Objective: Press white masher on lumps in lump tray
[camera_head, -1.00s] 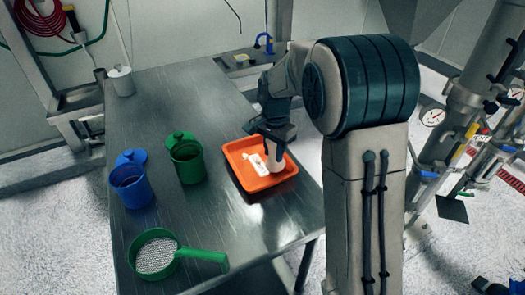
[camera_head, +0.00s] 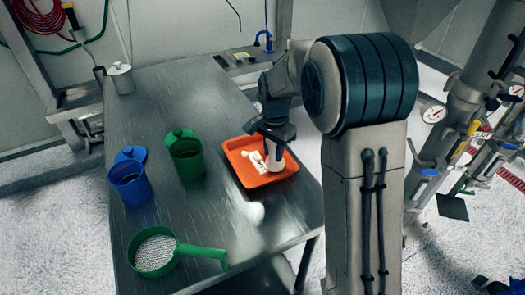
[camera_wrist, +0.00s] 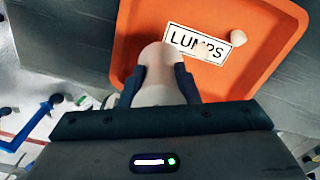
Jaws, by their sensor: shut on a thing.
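The orange lump tray (camera_head: 248,181) sits on the metal table and also shows in the wrist view (camera_wrist: 285,25). It carries a white label reading LUMPS (camera_wrist: 180,38). My gripper (camera_head: 273,143) is shut on the white masher (camera_head: 274,163), held in the tray's right part beside the label. The masher shows pale between my fingers in the wrist view (camera_wrist: 155,80); its lower end is hidden there. A pale lump (camera_wrist: 238,38) lies in the tray near the label, and another pale piece (camera_wrist: 196,46) overlaps the label. Whether the masher touches a lump cannot be told.
A green-handled sieve (camera_head: 157,252) lies at the front left, a grey lidded pot (camera_head: 121,80) at the back. A pale spot (camera_head: 257,213) shows on the table before the tray.

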